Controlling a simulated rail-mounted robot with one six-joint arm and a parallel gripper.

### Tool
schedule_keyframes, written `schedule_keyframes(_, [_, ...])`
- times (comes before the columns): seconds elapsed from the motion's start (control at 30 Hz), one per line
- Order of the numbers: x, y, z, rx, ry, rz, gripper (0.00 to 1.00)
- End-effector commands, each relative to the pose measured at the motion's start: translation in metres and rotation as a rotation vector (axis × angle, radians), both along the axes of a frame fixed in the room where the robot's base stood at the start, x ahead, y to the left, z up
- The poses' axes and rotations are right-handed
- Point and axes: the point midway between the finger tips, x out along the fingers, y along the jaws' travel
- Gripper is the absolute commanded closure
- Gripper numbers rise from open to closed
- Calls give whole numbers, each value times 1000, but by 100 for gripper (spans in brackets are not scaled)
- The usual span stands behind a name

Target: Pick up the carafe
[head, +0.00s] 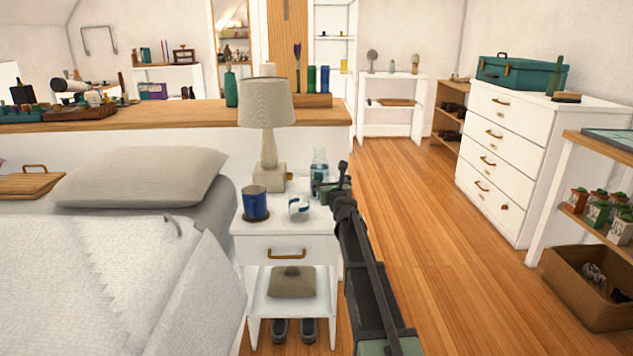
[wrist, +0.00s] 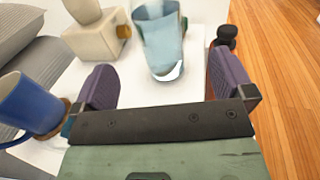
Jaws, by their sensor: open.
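The carafe (head: 319,166) is clear glass with a narrow neck and stands upright on the white nightstand (head: 290,227), near its back right. In the wrist view a light-blue glass vessel (wrist: 159,38), which looks like the carafe, is ahead of the fingertips, between their lines. My gripper (head: 337,186) is at the nightstand's right side, close to the carafe and partly covering its lower part. In the wrist view my gripper (wrist: 163,78) has its two purple-padded fingers wide apart, with nothing between them. Contact with the carafe cannot be told.
A blue mug (head: 256,203) stands front left on the nightstand. A white-and-teal cup (head: 299,206) stands right of it. A table lamp (head: 268,120) stands behind. The bed (head: 110,270) is left of the nightstand. The wood floor (head: 415,215) to the right is open.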

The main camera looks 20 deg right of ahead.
Motion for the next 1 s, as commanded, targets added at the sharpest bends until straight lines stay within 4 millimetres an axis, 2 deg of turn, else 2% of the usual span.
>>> schedule_keyframes(0.03, [-1,1,-13,-2,0,2,0])
schedule_keyframes(0.2, [-1,2,-29,-4,1,3,0])
schedule_keyframes(0.47, [2,1,-29,-6,1,4,0])
schedule_keyframes(0.73, [50,-6,-29,-6,2,5,0])
schedule_keyframes(0.93, [58,-7,-29,-7,2,5,0])
schedule_keyframes(1.0, [67,-9,-30,-7,2,5,0])
